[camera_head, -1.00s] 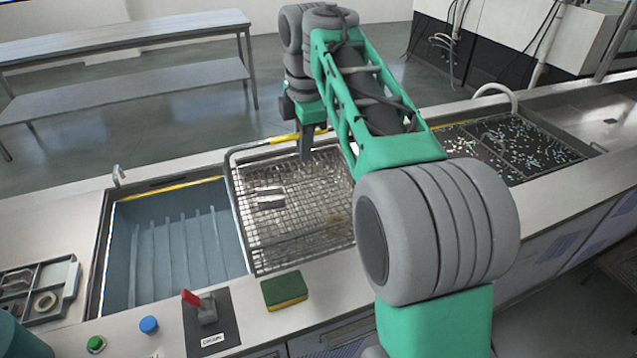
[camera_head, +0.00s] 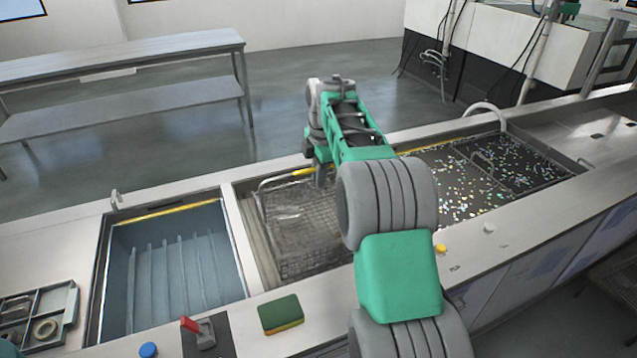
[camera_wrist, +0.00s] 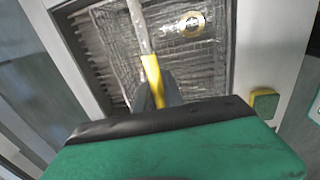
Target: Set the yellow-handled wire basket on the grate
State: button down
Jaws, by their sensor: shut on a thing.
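The yellow-handled wire basket (camera_head: 300,232) is down inside the middle basin, below the counter top, in the head view. Its yellow handle (camera_head: 303,172) is at the back rim. My gripper (camera_head: 322,178) is shut on that handle; the wrist view shows the yellow grip (camera_wrist: 152,75) between my fingers. Metal pieces lie in the basket, and a ring-shaped piece (camera_wrist: 193,24) shows in the wrist view. Part of the grate (camera_head: 258,240) shows as slats left of the basket. The basket hides the rest, so I cannot tell whether it touches the grate.
An empty blue tank (camera_head: 175,260) with ribs on its floor is at left. A bin of colourful bits (camera_head: 490,170) is at right. A green and yellow sponge (camera_head: 281,314), a red-handled switch (camera_head: 199,331) and a parts tray (camera_head: 40,308) sit on the counter.

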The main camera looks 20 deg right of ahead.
jog(key=shift+f, duration=1.25)
jog(key=c, duration=1.9)
grip_release()
jog(key=shift+f, duration=0.15)
jog(key=o, duration=0.4)
jog(key=shift+o, duration=0.2)
jog(key=shift+s, duration=0.1)
notch_tip(320, 180, up, 12)
jog(key=s, duration=0.2)
jog(key=s+a+m+t, duration=0.1)
jog(key=s+a+m, duration=0.7)
jog(key=s+a, duration=0.2)
jog(key=s+a+f+m, duration=0.1)
jog(key=s+f+m, duration=0.4)
jog(key=s, duration=0.3)
jog(key=s+a+f+m+t, duration=0.1)
jog(key=s+a+f+m, duration=0.1)
jog(key=s+f+m, duration=0.2)
jog(key=s+f, duration=0.1)
jog(key=s, duration=0.2)
jog(key=shift+s+a+f+m+p, duration=0.2)
jog(key=shift+s+a+m+p, duration=0.1)
jog(key=shift+s+m+p, duration=0.1)
